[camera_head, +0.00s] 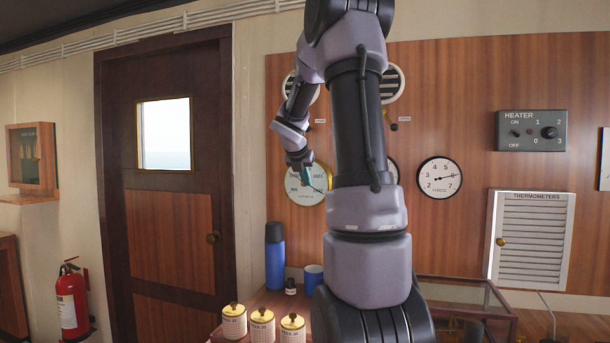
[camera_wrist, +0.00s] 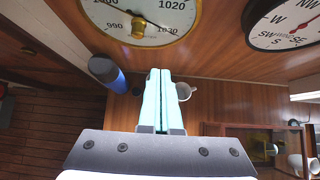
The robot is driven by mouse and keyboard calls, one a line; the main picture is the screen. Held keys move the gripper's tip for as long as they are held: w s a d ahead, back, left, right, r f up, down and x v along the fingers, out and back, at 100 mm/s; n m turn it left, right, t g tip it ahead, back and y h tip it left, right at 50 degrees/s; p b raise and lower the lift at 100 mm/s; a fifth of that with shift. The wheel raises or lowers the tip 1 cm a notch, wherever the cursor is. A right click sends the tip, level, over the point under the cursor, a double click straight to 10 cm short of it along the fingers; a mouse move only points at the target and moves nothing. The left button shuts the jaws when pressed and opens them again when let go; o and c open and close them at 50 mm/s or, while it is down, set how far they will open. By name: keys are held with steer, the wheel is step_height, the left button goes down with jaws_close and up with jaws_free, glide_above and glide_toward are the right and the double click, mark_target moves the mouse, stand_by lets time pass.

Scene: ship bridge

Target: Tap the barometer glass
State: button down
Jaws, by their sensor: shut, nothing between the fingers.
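The barometer (camera_head: 318,184) is a round white dial with a brass rim on the wood panel. My arm partly covers it in the head view. It also shows at the top of the wrist view (camera_wrist: 108,14), cut off by the edge, with numbers such as 990, 1020 and 1030 and a brass centre knob. My gripper (camera_head: 305,180) is in front of the dial in the head view. In the wrist view its teal fingers (camera_wrist: 159,72) are shut together and empty, with their tips below the dial's rim. I cannot tell whether they touch anything.
A wind dial (camera_wrist: 290,22) is right of the barometer, and a clock-like gauge (camera_head: 440,177) is further right. A glass-topped case (camera_head: 455,291) is at right.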

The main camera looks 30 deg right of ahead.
mark_target(315, 194)
steer(key=w+d+f, duration=0.1)
steer(key=w+d, duration=0.1)
steer(key=w+d+f, duration=0.2)
steer(key=shift+w+d+f, duration=0.1)
steer(key=shift+d+f, duration=0.1)
steer(key=shift+d, duration=0.15)
steer(key=shift+w+d, duration=0.35)
steer(key=shift+d, duration=0.05)
